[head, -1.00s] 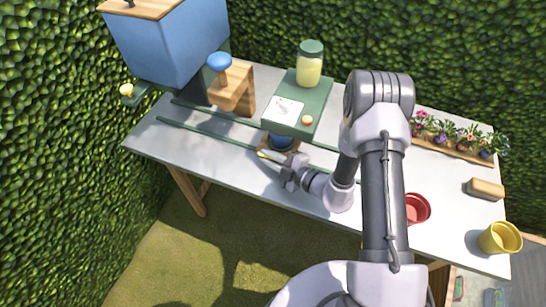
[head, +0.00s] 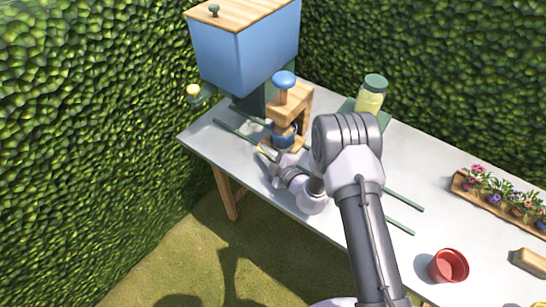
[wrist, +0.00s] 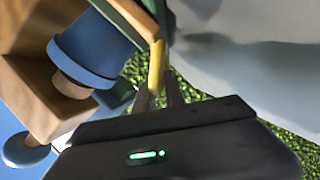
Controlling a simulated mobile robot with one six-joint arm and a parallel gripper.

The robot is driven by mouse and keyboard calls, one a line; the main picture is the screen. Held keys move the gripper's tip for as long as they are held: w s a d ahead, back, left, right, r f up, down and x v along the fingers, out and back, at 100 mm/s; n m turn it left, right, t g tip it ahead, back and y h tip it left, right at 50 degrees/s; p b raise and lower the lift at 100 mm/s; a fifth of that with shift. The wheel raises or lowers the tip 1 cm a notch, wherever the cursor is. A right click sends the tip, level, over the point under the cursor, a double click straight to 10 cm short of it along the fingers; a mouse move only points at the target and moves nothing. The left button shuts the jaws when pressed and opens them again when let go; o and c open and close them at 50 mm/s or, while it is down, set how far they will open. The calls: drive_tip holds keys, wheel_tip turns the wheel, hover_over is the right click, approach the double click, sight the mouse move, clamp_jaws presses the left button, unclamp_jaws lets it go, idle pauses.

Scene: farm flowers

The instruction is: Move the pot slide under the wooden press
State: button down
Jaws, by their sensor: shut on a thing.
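The wooden press (head: 305,97) stands at the table's back left, with a blue knob (head: 284,80) on top. The pot slide (head: 299,146) is a small wooden plate on the green rails, carrying a blue pot (head: 284,136). The pot is beneath the press arm. In the wrist view, seen upside down, the press's plunger (wrist: 70,86) is at the pot's mouth (wrist: 92,48); whether they touch I cannot tell. My gripper (head: 268,156) is shut on the slide's yellow handle (wrist: 156,64), at the table's front side.
A blue hopper (head: 245,45) stands behind the press to the left. The rails (head: 402,200) run along the table. A red pot (head: 448,266) and a flower tray (head: 500,200) are at right.

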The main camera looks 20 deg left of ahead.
drive_tip(key=shift+w+a+r, duration=0.15)
drive_tip(key=shift+w, duration=0.05)
drive_tip(key=c, duration=1.5)
unclamp_jaws()
drive_tip(key=shift+o, duration=0.2)
drive_tip(key=p+v, duration=0.1)
drive_tip(key=v, duration=0.7)
drive_tip(key=p+v, duration=0.2)
drive_tip(key=v, duration=0.7)
drive_tip(key=shift+s+p, duration=0.3)
drive_tip(key=shift+s, duration=0.05)
